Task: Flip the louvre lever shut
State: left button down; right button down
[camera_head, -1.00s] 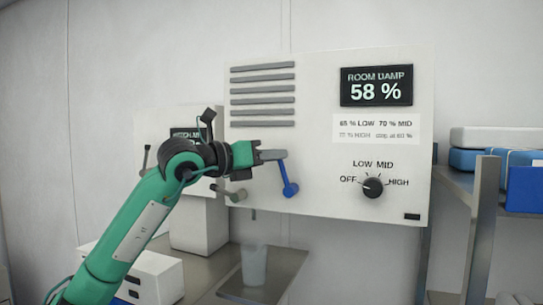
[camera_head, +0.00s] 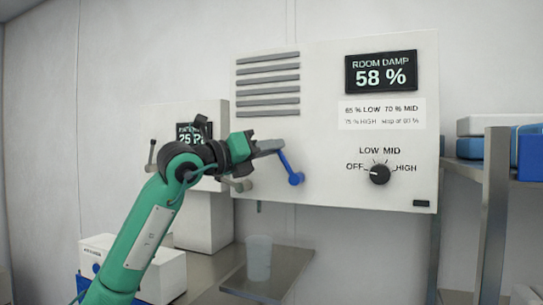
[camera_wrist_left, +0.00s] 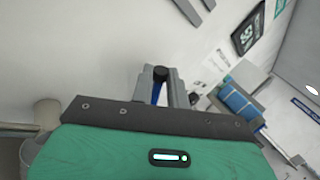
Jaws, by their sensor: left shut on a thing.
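A blue lever (camera_head: 290,168) is mounted on the white wall panel, below several grey louvre slats (camera_head: 268,85). It leans up and to the left from its round pivot. My left gripper (camera_head: 272,147) is shut on the upper end of this lever. In the left wrist view, the lever's black tip (camera_wrist_left: 160,74) and a bit of its blue shaft show between the fingers (camera_wrist_left: 162,88). The lever's pivot is hidden in that view. My right gripper is in neither view.
A black dial (camera_head: 379,174) and a display (camera_head: 381,72) reading 58 % are to the right. A smaller panel with a grey lever (camera_head: 151,156) is behind my arm. A cup (camera_head: 258,258) stands on a tray below. A shelf (camera_head: 478,170) is at the right.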

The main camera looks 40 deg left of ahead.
pick_arm(q)
jog(key=c, duration=1.4)
grip_release()
jog(key=shift+w, duration=0.1)
jog(key=shift+o, duration=0.2)
jog(key=b+v, duration=0.6)
jog(key=v, duration=0.8)
